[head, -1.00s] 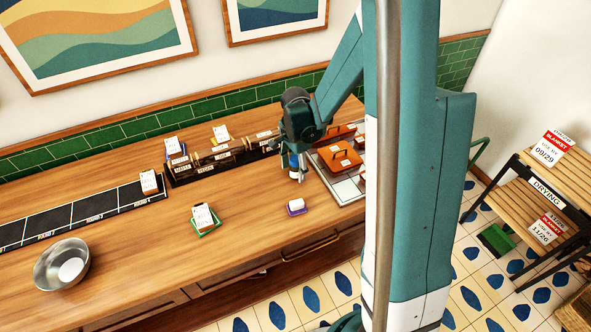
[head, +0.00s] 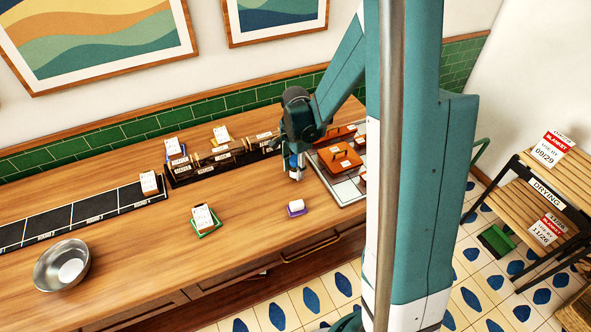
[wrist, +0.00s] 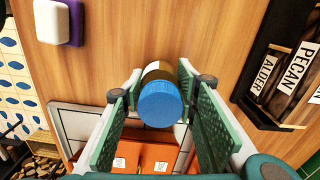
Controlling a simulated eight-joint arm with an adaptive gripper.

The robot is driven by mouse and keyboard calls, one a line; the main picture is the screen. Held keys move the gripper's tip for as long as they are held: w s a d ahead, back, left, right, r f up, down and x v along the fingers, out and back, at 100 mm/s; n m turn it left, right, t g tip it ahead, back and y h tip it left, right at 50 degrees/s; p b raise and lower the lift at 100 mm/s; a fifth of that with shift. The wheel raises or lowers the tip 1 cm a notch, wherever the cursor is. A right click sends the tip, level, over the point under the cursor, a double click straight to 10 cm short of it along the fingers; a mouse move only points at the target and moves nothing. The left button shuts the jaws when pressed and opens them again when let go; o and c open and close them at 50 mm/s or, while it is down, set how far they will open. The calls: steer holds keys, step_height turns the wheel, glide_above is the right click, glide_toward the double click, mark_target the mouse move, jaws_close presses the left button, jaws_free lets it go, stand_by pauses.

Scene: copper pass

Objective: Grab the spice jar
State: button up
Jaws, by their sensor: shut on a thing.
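The spice jar (wrist: 160,98) has a blue lid and a dark body with a white band. In the wrist view it sits between the green pads of my gripper (wrist: 157,90), which is shut on it. In the head view my gripper (head: 296,172) is over the counter, left of the tray with orange boxes, and the jar (head: 292,162) shows only in part, as a bit of blue and white. I cannot tell from these views whether its base touches the counter.
A tray (head: 349,197) with orange lidded boxes (head: 340,158) stands just right of my gripper. A dark labelled rack (head: 184,178) is behind left. A white block on a purple base (head: 296,207) lies in front. A metal bowl (head: 50,277) stands far left.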

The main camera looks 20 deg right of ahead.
mark_target(296, 159)
steer(key=shift+r+p, duration=0.35)
steer(key=shift+r, duration=4.4)
